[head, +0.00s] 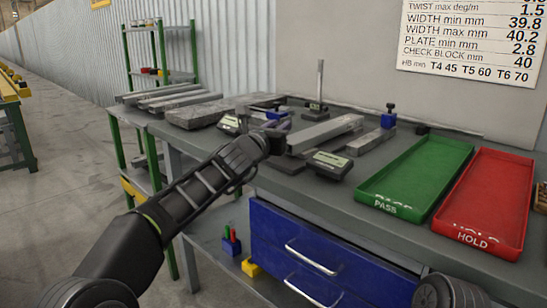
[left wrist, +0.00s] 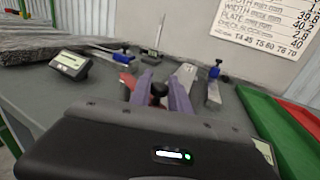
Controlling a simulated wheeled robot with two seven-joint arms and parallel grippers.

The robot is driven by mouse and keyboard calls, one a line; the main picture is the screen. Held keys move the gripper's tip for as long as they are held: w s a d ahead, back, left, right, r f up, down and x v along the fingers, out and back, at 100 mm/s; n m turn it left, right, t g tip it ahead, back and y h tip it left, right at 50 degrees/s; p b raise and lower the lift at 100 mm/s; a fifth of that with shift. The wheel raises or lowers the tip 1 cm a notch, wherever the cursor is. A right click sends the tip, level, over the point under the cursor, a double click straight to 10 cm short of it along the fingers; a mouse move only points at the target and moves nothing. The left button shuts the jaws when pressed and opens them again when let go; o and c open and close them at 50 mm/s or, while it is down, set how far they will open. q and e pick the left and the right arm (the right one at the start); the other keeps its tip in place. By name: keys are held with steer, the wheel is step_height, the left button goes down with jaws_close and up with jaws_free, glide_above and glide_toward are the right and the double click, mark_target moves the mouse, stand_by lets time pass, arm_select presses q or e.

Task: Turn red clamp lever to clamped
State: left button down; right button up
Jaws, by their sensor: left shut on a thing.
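My left gripper (head: 278,137) reaches over the table's left part in the head view, where its own body hides most of the clamp. In the left wrist view its two purplish fingers (left wrist: 158,92) stand on either side of a dark knob and are shut on it. Small red parts of the clamp lever (left wrist: 127,79) show beside the left finger. How far the lever is turned cannot be told. A blue part (left wrist: 122,58) shows just behind. My right gripper is out of view; only a dark part of my right arm shows at the bottom right.
A digital readout (head: 329,165) stands close to the right of the left gripper. Grey bars (head: 325,132) lie behind it. A green PASS tray (head: 413,180) and a red HOLD tray (head: 489,205) fill the table's right side. A grey stone plate (head: 208,111) lies at the left.

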mark_target(295, 139)
arm_select(q)
steer(key=shift+w+d+f+n+t+y+b, duration=0.1)
steer(key=shift+d+f+n+t+y+b, duration=0.2)
steer(key=shift+d+f+n+y+b, duration=0.45)
steer(key=shift+d+r+y+b, duration=0.1)
steer(key=shift+r+y+b, duration=0.15)
steer(key=shift+r+b, duration=0.15)
steer(key=shift+w+d+r+n+t+y, duration=0.15)
steer(key=shift+d+n+t+y, duration=0.15)
steer(key=shift+y, duration=0.2)
steer(key=shift+w+d+r+n+y+p, duration=0.15)
steer(key=shift+d+n+y+p, duration=0.1)
steer(key=shift+y+p, duration=0.2)
steer(key=n+y+p, duration=0.1)
steer(key=p, duration=0.2)
steer(key=w+d+n+y+p, duration=0.1)
steer(key=y+p, duration=0.1)
steer(key=p, duration=0.1)
steer(key=d+n+y+p, duration=0.1)
steer(key=p, duration=0.2)
steer(key=shift+w+r+t+y, duration=0.15)
steer(key=shift+t+y, duration=0.2)
steer(key=shift+t, duration=0.05)
steer(key=shift+w+f+y+p, duration=0.15)
steer(key=shift+f+y+p, duration=0.15)
steer(key=shift+p, duration=0.15)
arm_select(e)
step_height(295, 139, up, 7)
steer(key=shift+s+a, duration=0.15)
